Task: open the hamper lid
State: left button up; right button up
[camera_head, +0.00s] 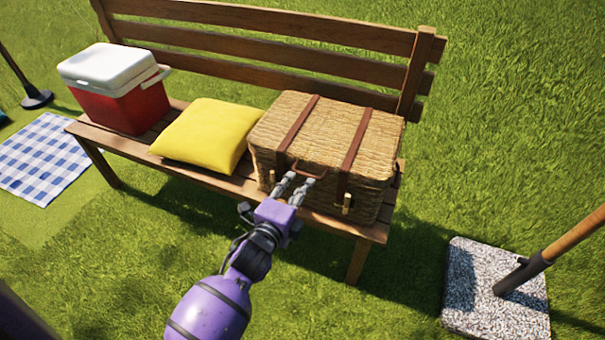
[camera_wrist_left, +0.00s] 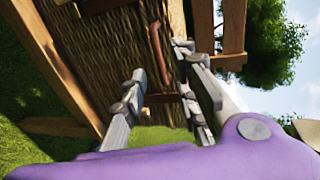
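The wicker hamper (camera_head: 330,145) sits on the right end of the wooden bench, its lid lying closed with two brown leather straps over it. A brown handle (camera_head: 308,170) is on the front edge; it also shows in the left wrist view (camera_wrist_left: 158,52). A small clasp (camera_head: 347,204) hangs on the front right. My left gripper (camera_head: 294,182) is at the hamper's front, just below and beside the handle. In the left wrist view its two fingers (camera_wrist_left: 163,92) are apart with nothing held between them. I cannot tell whether a finger touches the handle. My right gripper is not in view.
The bench (camera_head: 250,190) has a slatted backrest behind the hamper. A yellow cushion (camera_head: 205,132) lies left of the hamper, and a red and white cooler (camera_head: 125,105) stands farther left. A stone base with a pole (camera_head: 490,315) stands on the grass at right.

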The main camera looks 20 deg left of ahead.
aim_at(306, 176)
pick_arm(q)
jog(key=x, duration=0.7)
jog(key=shift+b, duration=0.4)
grip_shut()
